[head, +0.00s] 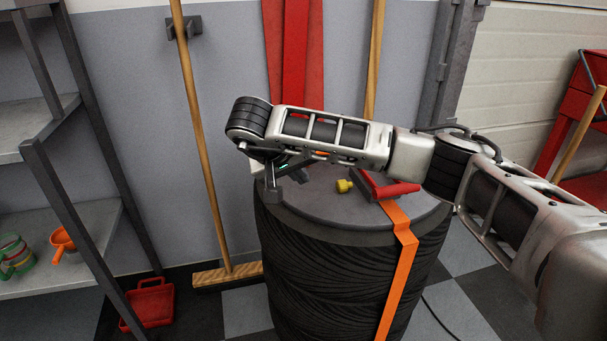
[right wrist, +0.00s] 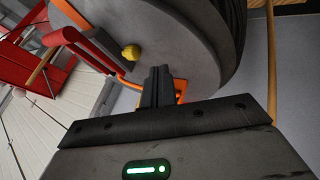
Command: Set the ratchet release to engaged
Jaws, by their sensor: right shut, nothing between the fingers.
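A ratchet with a red lever (head: 392,189) sits on the grey drum top, at the orange strap (head: 404,235). A small yellow knob (head: 345,186) is at its left end. In the right wrist view the red lever (right wrist: 88,47) runs from upper left towards the yellow knob (right wrist: 131,52). I cannot tell which part is the release or how it is set. My right gripper (head: 273,196) is over the left edge of the drum top, left of the knob and apart from it. Its fingers (right wrist: 157,84) are shut and empty. My right forearm hides part of the ratchet's back. My left gripper is not in view.
The drum (head: 345,275) stands on a checkered floor. A broom (head: 203,150) leans on the wall behind it. A metal shelf (head: 60,240) is at the left, with a red case (head: 150,304) on the floor beside it. A red cart (head: 575,120) is at the right.

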